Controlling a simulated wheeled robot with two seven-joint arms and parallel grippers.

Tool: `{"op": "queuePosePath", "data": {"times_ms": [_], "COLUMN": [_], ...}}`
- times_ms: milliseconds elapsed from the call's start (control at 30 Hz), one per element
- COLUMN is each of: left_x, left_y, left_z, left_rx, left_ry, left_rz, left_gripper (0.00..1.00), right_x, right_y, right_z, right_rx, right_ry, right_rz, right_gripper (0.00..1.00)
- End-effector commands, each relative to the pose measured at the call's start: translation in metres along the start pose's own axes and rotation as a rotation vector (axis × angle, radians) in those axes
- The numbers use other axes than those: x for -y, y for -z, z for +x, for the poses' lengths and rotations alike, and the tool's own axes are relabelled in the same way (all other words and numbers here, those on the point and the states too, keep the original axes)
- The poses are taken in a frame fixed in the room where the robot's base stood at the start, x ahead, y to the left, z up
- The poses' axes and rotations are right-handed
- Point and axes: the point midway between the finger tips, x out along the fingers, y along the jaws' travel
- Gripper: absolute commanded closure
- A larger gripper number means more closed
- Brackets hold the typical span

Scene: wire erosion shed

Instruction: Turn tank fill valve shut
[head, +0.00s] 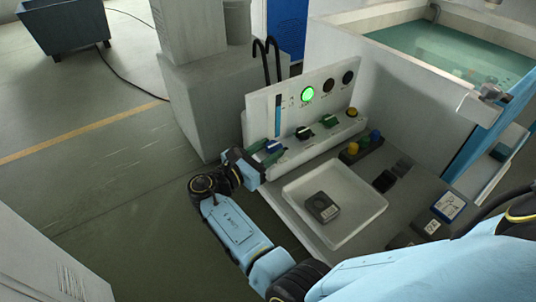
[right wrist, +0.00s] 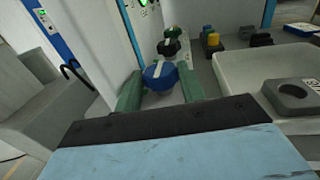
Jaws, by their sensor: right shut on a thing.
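A blue valve knob (right wrist: 160,76) with a white pointer stripe sits at the near end of a row of knobs on the control panel (head: 289,94). My right gripper (right wrist: 160,90) is shut on it, with one green finger on each side of the knob. In the head view the same gripper (head: 267,151) is at the panel's left end and partly covers the blue knob (head: 274,146). The pointer stripe runs obliquely in the right wrist view. I cannot read its label. My left gripper is not in view.
A green lamp (head: 307,94) is lit above. A white tray (head: 354,205) holding a dark block (head: 322,207) lies right of the gripper. A water tank (head: 455,49) stands behind. Floor at left is open.

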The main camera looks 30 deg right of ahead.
Motion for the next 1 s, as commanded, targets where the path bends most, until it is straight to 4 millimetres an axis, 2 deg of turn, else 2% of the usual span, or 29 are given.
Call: {"op": "queuePosePath", "data": {"times_ms": [467, 500, 667, 1000], "left_x": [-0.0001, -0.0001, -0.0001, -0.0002], "left_y": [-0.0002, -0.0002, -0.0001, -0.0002], "left_z": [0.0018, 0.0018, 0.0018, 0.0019], "left_rx": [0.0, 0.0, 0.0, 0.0], "left_ry": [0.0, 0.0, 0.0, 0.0], "left_rz": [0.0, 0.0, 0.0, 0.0], "left_gripper": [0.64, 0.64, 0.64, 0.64], "right_x": [-0.0004, -0.0004, -0.0005, -0.0015], "right_y": [-0.0014, -0.0015, -0.0012, -0.0009], "right_z": [0.0009, 0.0009, 0.0009, 0.0005], "right_rx": [0.002, 0.002, 0.002, 0.001], "right_ry": [0.018, 0.018, 0.017, 0.013], "right_rz": [0.002, 0.002, 0.002, 0.002], "right_gripper": [0.83, 0.59, 0.39, 0.39]}}
